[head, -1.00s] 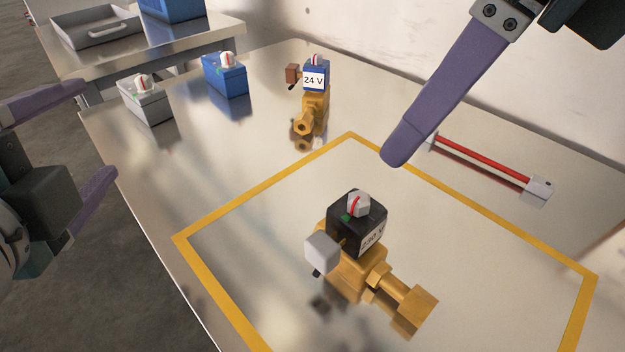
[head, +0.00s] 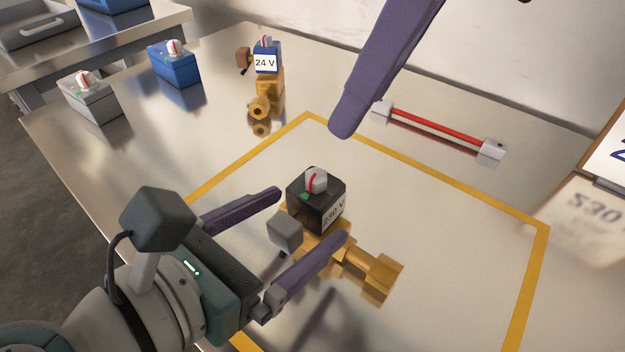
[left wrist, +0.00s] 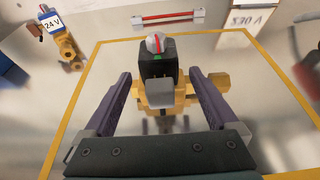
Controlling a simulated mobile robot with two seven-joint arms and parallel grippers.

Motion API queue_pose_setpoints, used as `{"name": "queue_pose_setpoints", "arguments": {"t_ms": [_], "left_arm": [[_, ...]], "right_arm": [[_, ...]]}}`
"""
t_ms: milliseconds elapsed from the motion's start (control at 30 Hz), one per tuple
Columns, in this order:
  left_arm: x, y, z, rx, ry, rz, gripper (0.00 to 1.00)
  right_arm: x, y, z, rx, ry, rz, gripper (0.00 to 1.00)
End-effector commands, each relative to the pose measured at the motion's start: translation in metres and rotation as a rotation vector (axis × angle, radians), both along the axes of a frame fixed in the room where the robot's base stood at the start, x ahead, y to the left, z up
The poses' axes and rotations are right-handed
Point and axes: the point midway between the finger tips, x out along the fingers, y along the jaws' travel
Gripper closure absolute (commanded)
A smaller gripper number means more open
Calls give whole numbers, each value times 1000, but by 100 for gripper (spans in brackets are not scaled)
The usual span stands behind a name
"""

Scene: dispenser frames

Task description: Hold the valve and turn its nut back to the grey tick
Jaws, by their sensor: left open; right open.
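The valve with a black coil (head: 318,207) marked 230 V and a brass body (head: 372,272) stands upright inside the yellow outline. Its grey nut (head: 316,180) on top carries a red stripe; a green mark shows beside it, and I cannot make out a grey tick. A grey connector block (head: 285,230) faces my left gripper (head: 309,213). That gripper is open, its fingers reaching in along both sides of the valve. The left wrist view shows the coil (left wrist: 158,64) between the fingers, with no clear contact. My right gripper (head: 385,70) shows one finger above and behind the valve.
A 24 V valve with a blue coil (head: 267,62) stands farther back. A blue box (head: 175,66) and a grey box (head: 90,98), each with a knob, sit at the table's left edge. A red bar with grey ends (head: 440,128) lies behind the yellow outline (head: 430,176).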

Motion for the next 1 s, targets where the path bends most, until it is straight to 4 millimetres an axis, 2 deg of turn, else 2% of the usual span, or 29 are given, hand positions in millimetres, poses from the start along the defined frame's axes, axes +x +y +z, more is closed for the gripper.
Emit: {"name": "queue_pose_setpoints", "arguments": {"t_ms": [100, 300, 733, 1000], "left_arm": [[17, -13, -7, -3, 0, 0, 7], [34, -25, -15, -3, -1, 1, 7], [40, -29, -17, -2, -1, 2, 7], [40, -29, -17, -2, -1, 2, 38]], "right_arm": [[0, 0, 0, 0, 0, 0, 50], [0, 0, 0, 0, 0, 0, 50], [0, 0, 0, 0, 0, 0, 50], [0, 0, 0, 0, 0, 0, 50]]}}
